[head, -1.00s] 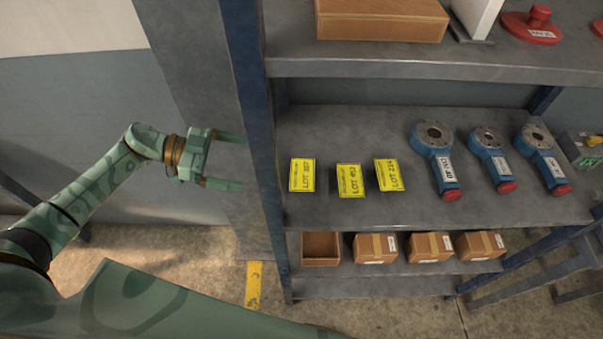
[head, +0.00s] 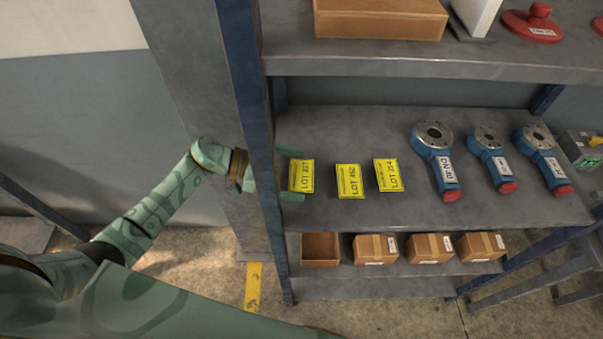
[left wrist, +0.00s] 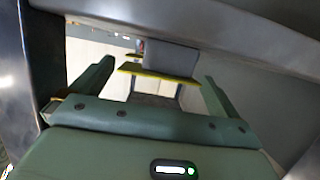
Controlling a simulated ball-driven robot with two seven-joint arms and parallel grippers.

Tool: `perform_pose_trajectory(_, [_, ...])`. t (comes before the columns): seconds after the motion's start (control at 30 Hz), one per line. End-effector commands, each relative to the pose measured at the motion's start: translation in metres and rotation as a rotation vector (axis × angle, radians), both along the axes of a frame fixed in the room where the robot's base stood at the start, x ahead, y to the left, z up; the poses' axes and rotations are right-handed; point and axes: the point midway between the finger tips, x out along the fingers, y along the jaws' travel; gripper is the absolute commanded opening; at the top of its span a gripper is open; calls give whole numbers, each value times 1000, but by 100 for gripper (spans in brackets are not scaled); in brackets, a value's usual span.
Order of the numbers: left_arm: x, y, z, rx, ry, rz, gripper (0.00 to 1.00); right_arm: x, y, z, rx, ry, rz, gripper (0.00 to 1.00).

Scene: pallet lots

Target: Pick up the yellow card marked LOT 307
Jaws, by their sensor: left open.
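Three yellow cards stand in a row on the middle shelf in the head view. The leftmost yellow card (head: 302,183) has small print that seems to read LOT 307, though its digits are blurred. My left gripper (head: 299,173) has come past the blue post, partly hidden by it. Its open fingers show above and below the leftmost card in the picture, with nothing gripped. In the left wrist view, the open fingers (left wrist: 157,82) flank a yellow card (left wrist: 160,75) seen nearly edge-on. I cannot tell whether they touch it. My right gripper is not in view.
Another yellow card (head: 349,181) and a third card (head: 388,175) stand to the right. Blue tools (head: 437,158) lie beyond them. The blue post (head: 250,110) stands close to my left wrist. The upper shelf (head: 400,66) overhangs, and small boxes (head: 375,249) sit below.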

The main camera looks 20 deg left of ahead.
Motion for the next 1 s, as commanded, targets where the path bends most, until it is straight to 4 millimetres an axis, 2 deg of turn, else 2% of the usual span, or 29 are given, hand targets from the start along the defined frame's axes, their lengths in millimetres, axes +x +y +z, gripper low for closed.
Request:
perform_pose_trajectory(0.07, [0, 0, 0, 0, 0, 0, 100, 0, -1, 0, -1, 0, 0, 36])
perform_pose_trajectory(0.2, [0, 0, 0, 0, 0, 0, 61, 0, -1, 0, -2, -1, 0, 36])
perform_pose_trajectory(0.6, [0, 1, 6, -1, -1, 0, 60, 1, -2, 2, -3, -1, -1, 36])
perform_pose_trajectory(0.67, [0, 1, 14, 0, -2, 0, 60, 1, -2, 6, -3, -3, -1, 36])
perform_pose_trajectory(0.9, [0, 1, 68, 1, -5, -1, 60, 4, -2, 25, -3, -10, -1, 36])
perform_pose_trajectory(1.0, [0, 1, 86, 1, -3, -1, 60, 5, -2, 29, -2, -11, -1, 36])
